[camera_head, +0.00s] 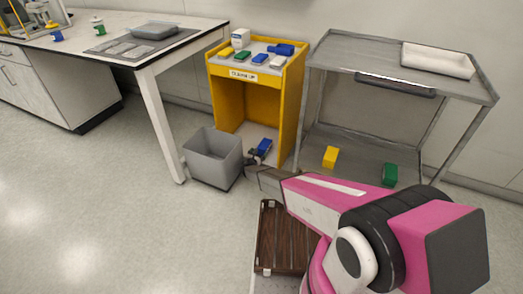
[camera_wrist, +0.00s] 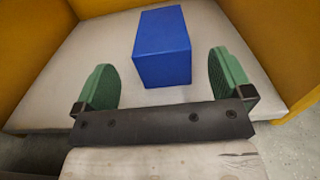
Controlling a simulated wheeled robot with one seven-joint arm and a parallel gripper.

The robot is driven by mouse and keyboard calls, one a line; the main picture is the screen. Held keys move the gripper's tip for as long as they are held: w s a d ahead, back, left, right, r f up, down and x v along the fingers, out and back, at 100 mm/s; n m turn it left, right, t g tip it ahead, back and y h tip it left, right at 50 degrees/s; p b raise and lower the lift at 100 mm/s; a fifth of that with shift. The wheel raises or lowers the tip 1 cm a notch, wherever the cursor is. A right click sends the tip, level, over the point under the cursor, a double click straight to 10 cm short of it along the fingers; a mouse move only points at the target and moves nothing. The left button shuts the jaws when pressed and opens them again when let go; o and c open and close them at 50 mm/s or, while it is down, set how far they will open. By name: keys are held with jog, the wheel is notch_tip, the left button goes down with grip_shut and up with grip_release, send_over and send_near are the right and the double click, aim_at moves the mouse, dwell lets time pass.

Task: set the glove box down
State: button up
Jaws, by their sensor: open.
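The glove box appears as a plain blue box (camera_wrist: 163,48), resting on the pale bottom shelf (camera_wrist: 75,60) of the yellow stand. In the head view the blue box (camera_head: 265,145) shows inside the stand's lower opening. My gripper (camera_wrist: 163,85) is open, its green-padded fingers apart. The near end of the box lies between the fingertips, with visible gaps on both sides. In the head view my gripper (camera_head: 258,154) reaches into the low front of the stand, and the arm hides part of the shelf.
The yellow stand (camera_head: 228,98) has several small items on top. A grey bin (camera_head: 213,160) stands close at its left. A grey metal cart (camera_head: 335,60) stands at its right, with yellow and green boxes on its lower shelf. Open floor lies to the left.

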jog(key=v, duration=0.5)
jog(key=shift+s, duration=0.1)
dwell(0.3)
